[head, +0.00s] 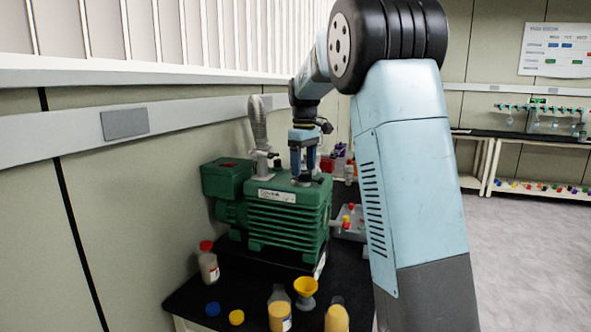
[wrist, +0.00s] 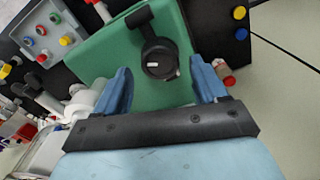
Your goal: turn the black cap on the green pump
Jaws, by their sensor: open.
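The green pump (head: 285,215) stands on a black bench in the head view, and its green top (wrist: 110,60) fills the middle of the wrist view. The black cap (wrist: 158,58) is round with a small white mark, and sits on the pump's top. My gripper (head: 303,178) is over the pump's top in the head view. In the wrist view my gripper (wrist: 164,80) is open, with one blue finger on each side of the cap and a visible gap to it. The cap is mostly hidden by the fingers in the head view.
A grey hose fitting (head: 260,135) rises from the pump just left of my gripper. A red-capped bottle (head: 208,262), a yellow funnel (head: 305,290) and loose caps stand in front. A tray (head: 350,222) with small coloured items lies to the right. The wall is close on the left.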

